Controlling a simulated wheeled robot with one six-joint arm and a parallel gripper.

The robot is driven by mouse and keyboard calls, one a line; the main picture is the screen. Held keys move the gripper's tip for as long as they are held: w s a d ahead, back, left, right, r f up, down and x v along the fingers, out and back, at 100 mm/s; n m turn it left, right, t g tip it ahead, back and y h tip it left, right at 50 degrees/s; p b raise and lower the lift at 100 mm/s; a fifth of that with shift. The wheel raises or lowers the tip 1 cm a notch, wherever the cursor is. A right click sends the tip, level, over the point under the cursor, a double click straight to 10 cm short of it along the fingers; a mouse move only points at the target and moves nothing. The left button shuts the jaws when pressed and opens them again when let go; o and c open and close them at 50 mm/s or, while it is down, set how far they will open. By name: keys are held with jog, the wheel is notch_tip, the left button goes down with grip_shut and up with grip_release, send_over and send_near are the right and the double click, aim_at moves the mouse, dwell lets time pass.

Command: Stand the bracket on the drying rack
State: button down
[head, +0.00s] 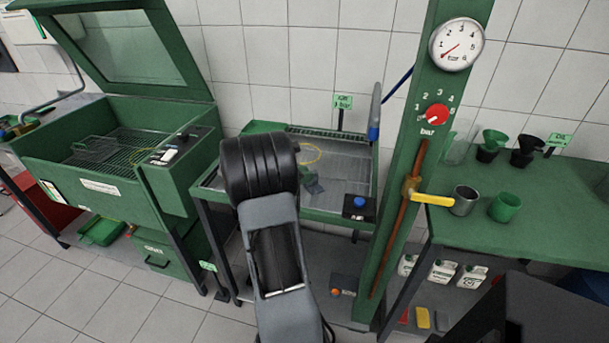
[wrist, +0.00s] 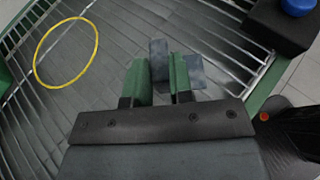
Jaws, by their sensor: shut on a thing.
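The bracket (wrist: 158,58) is a small grey angled metal piece. In the wrist view it sits between the green fingers of my gripper (wrist: 161,76), with one flange showing to the right of the right finger. In the head view the bracket (head: 314,186) shows just beyond my arm, which hides most of my gripper. My gripper is shut on it. The drying rack (head: 347,163) is a metal grid of bars in a green frame; it also fills the wrist view (wrist: 222,42). The bracket is over the rack; I cannot tell whether it touches the bars.
A yellow ring (wrist: 66,52) lies on the rack to the left of the bracket. A black box with a blue button (head: 359,204) is at the rack's front right corner. A green post with a gauge (head: 456,44) stands to the right. A green washing cabinet (head: 108,170) stands left.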

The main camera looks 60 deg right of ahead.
jog(key=shift+f, duration=0.1)
jog(key=shift+f, duration=0.15)
jog(key=c, duration=1)
grip_release()
jog(key=shift+r, duration=0.4)
jog(key=v, duration=1.2)
jog(key=s+a+m+t+y, duration=0.1)
jog(key=a+m+t+y, duration=0.2)
jog(key=a, duration=0.8)
jog(key=s+a+f+m+t+y, duration=0.1)
jog(key=a+m+y, duration=0.4)
jog(key=a, duration=0.6)
jog(key=s+a+f+m+t+y, duration=0.1)
jog(key=s+a+m+t+y, duration=0.2)
jog(key=a, duration=0.8)
jog(key=shift+s+m+t+y, duration=0.2)
jog(key=shift+m+t+y, duration=0.4)
jog(key=shift+m+t, duration=0.3)
